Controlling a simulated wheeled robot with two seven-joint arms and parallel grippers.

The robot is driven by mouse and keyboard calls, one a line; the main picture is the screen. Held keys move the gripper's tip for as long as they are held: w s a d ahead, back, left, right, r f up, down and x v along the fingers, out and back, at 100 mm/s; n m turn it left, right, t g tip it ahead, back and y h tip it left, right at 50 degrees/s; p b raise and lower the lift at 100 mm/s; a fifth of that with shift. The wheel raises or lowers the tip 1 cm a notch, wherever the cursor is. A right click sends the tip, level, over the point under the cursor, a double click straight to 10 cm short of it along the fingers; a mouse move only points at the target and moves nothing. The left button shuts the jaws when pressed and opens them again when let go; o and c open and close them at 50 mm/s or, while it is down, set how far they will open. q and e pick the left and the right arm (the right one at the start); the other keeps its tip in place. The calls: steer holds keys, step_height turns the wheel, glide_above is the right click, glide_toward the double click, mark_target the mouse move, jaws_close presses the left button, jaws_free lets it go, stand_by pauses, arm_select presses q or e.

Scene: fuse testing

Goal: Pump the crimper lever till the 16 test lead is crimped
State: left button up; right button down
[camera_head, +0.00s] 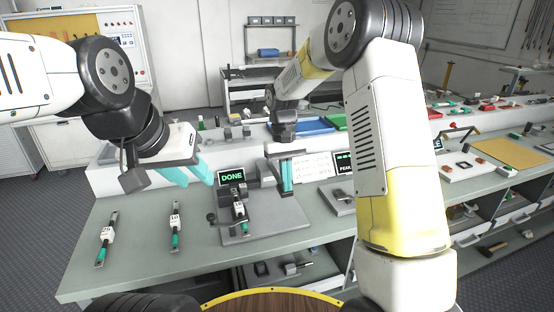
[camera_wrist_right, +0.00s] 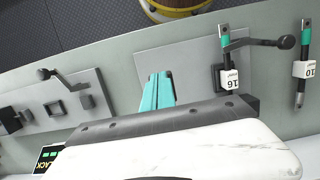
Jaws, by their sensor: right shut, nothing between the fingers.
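The 16 test lead (camera_head: 239,212) lies in the crimper (camera_head: 252,196), below a display (camera_head: 232,176) that reads DONE in green. In the right wrist view the lead (camera_wrist_right: 226,52) shows a teal sleeve and a white 16 tag. The crimper lever (camera_head: 212,218) ends in a black knob, which shows in the right wrist view (camera_wrist_right: 286,42); no gripper touches it. My right gripper (camera_head: 287,190) is shut and empty, above the right back of the crimper plate, and its teal fingers show in the right wrist view (camera_wrist_right: 158,80). My left gripper (camera_head: 192,178) is open and empty, up and left of the crimper.
The 10 test lead (camera_head: 174,228) and another tagged lead (camera_head: 105,240) lie on the bench to the left. A second lever fixture (camera_head: 343,198) stands to the right, by another display (camera_head: 345,164). The bench front between the leads and crimper is clear.

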steer(key=shift+r, duration=0.1)
steer(key=v, duration=0.8)
steer(key=shift+r, duration=0.2)
stand_by(0.4)
steer(key=shift+a, duration=0.1)
steer(key=v, duration=0.7)
steer(key=shift+s, duration=0.2)
stand_by(0.3)
